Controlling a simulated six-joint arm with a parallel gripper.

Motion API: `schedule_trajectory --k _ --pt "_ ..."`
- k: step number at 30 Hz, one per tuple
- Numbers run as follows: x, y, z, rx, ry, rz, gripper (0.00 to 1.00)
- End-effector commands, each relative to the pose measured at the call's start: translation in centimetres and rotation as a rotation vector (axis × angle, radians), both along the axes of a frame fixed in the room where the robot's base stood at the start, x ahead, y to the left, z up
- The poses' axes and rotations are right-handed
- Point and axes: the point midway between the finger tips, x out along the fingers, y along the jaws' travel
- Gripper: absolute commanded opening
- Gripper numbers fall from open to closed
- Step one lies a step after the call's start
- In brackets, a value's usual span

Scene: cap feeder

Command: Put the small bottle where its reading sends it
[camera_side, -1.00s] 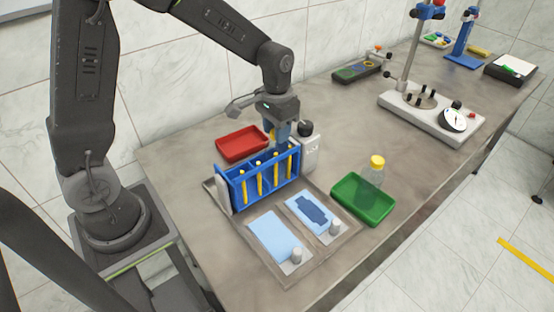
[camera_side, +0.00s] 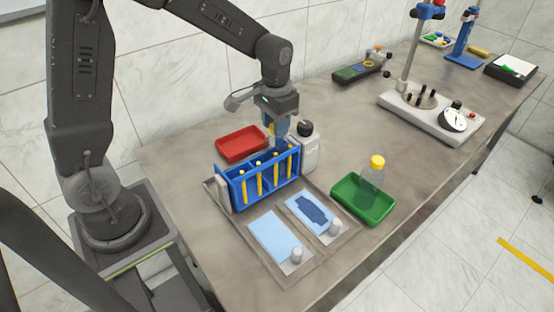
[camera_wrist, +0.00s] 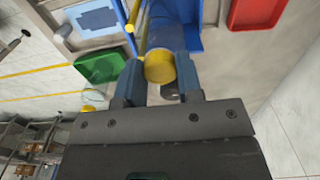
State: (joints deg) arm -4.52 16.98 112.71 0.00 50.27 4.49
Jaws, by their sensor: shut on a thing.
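The small bottle is clear with a yellow cap. In the wrist view its yellow cap (camera_wrist: 160,66) sits between my fingers, with the see-through body (camera_wrist: 160,36) beyond it. My gripper (camera_side: 279,130) is shut on this bottle, just behind the blue rack (camera_side: 236,191) in the side view. The rack and fingers hide most of the held bottle there; whether its base touches anything cannot be told. A second clear bottle with a yellow cap (camera_side: 377,162) stands upright at the green tray (camera_side: 350,207). The red tray (camera_side: 240,145) lies behind the rack. No reading is legible.
A white bottle with a black cap (camera_side: 304,152) stands close right of my gripper. A grey tray with light blue panels (camera_side: 271,238) lies before the rack. A stand with a dial (camera_side: 440,122) is farther right. Bare table lies between them.

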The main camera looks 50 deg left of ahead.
Motion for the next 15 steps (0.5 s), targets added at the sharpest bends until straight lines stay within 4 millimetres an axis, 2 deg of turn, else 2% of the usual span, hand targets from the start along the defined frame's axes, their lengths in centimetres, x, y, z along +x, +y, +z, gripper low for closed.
schedule_trajectory --k 15 --pt "0.0 0.0 2.6 0.000 -0.001 0.000 0.13"
